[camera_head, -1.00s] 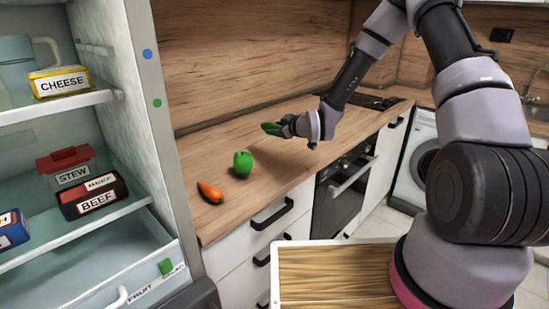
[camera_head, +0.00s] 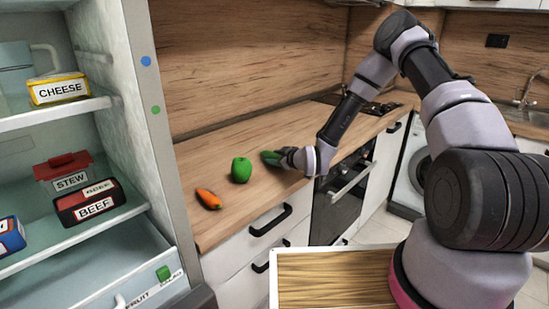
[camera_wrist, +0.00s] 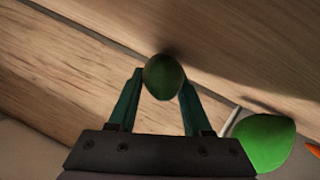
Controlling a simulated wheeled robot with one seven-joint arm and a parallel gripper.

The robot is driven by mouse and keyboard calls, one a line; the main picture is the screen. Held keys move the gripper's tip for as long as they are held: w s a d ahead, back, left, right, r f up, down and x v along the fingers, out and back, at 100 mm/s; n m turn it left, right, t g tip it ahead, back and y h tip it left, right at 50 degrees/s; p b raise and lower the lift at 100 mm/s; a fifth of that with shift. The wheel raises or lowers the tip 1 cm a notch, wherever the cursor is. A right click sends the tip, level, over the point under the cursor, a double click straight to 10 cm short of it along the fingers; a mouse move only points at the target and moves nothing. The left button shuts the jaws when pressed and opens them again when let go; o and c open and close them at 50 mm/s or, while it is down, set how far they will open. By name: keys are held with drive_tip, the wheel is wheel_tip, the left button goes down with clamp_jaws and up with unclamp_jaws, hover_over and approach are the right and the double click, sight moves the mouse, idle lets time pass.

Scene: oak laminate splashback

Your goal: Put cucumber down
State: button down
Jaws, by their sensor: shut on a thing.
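The dark green cucumber (camera_head: 270,158) is at the tip of my gripper (camera_head: 283,157), over the wooden counter (camera_head: 240,205). In the wrist view the cucumber (camera_wrist: 163,76) is seen end-on between the two fingers of my gripper (camera_wrist: 162,88), which is shut on it. The cucumber is low, close to the counter top. I cannot tell whether it touches the surface.
A green pepper or apple (camera_head: 241,170) stands just left of the cucumber, with a carrot (camera_head: 209,199) farther left on the counter. An open fridge (camera_head: 150,100) with food boxes is at the left. The counter behind these items is clear.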

drive_tip(key=shift+f, duration=0.15)
drive_tip(key=shift+c, duration=1.6)
unclamp_jaws()
